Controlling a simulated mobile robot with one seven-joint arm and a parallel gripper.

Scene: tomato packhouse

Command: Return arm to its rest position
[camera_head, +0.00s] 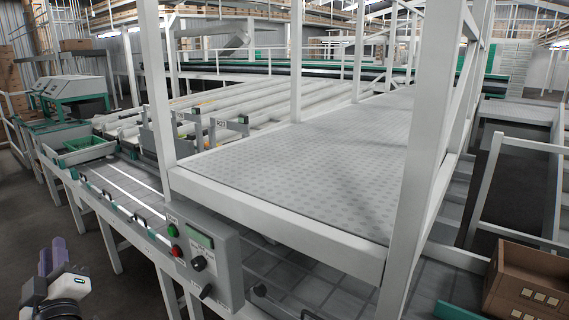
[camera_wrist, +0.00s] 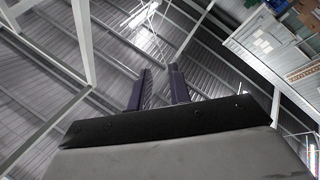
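My gripper (camera_head: 52,248) is at the bottom left of the head view, with its two purple fingers pointing up. It is left of the conveyor frame and apart from it. In the wrist view my gripper (camera_wrist: 160,72) shows two dark purple fingers with a gap between them. Nothing is held between them. The wrist view looks up past the fingers at the roof (camera_wrist: 60,125). Most of my arm is out of view.
A control box (camera_head: 205,258) with green and red buttons is on the conveyor frame, right of my gripper. White posts (camera_head: 420,150) and a platform (camera_head: 320,140) rise beyond it. A cardboard box (camera_head: 528,282) is at bottom right. Dark floor (camera_head: 125,290) is clear beside my gripper.

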